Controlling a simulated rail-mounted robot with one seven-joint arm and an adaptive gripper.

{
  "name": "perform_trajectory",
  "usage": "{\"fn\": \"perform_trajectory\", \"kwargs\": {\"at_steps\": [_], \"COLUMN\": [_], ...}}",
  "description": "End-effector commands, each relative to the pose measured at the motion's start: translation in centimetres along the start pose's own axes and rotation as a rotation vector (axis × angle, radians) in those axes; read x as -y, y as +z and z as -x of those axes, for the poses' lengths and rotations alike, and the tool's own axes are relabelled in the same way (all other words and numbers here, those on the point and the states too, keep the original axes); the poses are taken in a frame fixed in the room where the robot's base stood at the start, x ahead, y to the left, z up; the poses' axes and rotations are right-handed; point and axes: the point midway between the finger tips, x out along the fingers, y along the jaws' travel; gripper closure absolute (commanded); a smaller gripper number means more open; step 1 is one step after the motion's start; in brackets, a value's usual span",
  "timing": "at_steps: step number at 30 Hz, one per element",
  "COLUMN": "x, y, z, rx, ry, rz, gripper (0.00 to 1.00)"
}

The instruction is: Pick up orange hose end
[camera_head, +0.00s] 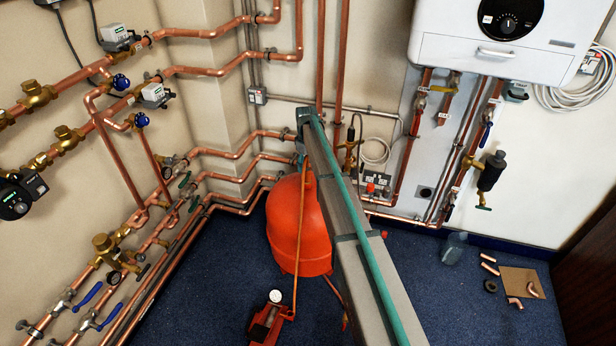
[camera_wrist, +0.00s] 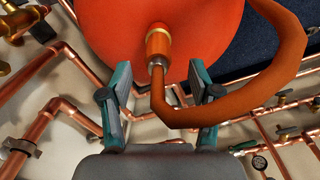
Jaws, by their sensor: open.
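The orange hose end (camera_wrist: 157,62) shows in the wrist view as a metal ferrule with an orange collar. It lies in front of the red tank (camera_wrist: 108,30); I cannot tell whether it is fixed to the tank. The hose (camera_wrist: 288,70) bends from it in a wide loop to the right. My gripper (camera_wrist: 159,74) is open, with one finger left of the hose end and one right, and a gap on both sides. In the head view the orange hose (camera_head: 297,255) runs down the tank (camera_head: 285,225). My arm hides most of the gripper there.
Copper pipes (camera_head: 210,153) with valves line the wall on the left and behind the tank. A white boiler (camera_head: 490,48) hangs at the upper right. A red pump (camera_head: 266,322) stands on the blue floor (camera_head: 215,285). Pipe fittings (camera_head: 515,302) lie at the right.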

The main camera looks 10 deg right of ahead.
Motion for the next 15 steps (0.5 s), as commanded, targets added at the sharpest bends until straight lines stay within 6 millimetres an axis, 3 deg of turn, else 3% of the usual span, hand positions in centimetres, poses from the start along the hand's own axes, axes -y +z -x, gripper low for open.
{"fn": "perform_trajectory", "kwargs": {"at_steps": [8, 15], "x": [-0.1, -0.2], "y": [0.0, 0.0], "z": [-1.9, -5.0], "rx": [0.001, 0.0], "ry": [-0.001, 0.0], "rz": [-0.001, -0.001], "gripper": [0.38, 0.38]}}
